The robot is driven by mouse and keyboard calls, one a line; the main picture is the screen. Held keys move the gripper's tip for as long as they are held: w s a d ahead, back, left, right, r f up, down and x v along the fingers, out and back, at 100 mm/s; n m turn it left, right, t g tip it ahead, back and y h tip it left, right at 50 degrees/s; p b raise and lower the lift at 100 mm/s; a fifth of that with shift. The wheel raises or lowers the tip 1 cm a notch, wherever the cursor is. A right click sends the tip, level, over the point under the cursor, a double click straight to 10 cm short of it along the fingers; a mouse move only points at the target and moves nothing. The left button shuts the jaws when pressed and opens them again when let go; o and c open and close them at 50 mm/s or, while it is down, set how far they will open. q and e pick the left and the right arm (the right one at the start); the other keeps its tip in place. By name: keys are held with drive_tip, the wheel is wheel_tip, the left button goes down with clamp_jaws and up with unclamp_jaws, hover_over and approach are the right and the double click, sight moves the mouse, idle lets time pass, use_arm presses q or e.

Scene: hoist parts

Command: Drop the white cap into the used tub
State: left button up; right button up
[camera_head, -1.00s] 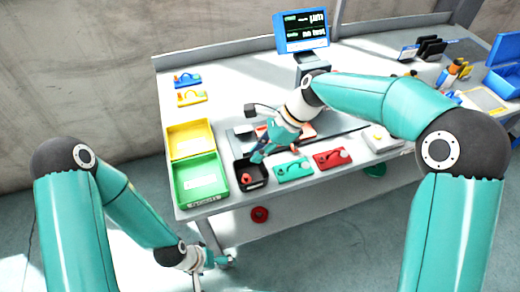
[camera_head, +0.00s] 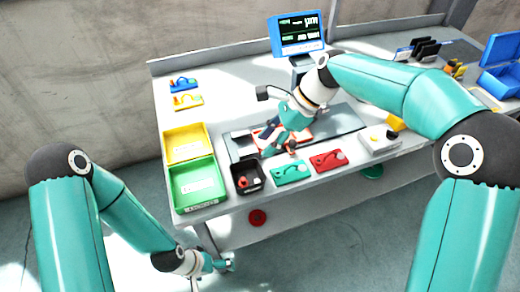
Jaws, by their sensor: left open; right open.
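I cannot make out a white cap for certain at this size. A small black tub (camera_head: 260,183) stands at the table's front edge with a red piece (camera_head: 242,182) in it; I cannot read any label that marks it as the used tub. My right gripper (camera_head: 279,150) is open over the front of the grey tray, behind and to the right of the black tub. Its arm hides part of the tray. My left gripper (camera_head: 222,265) is open, low in front of the table, away from everything on it.
A yellow bin (camera_head: 187,128) and a green bin (camera_head: 198,172) stand to the left. A green holder (camera_head: 291,172), a red holder (camera_head: 329,160) and a white box (camera_head: 380,146) line the front edge. A monitor (camera_head: 296,34) stands at the back.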

drive_tip(key=v, duration=0.6)
idle(0.3)
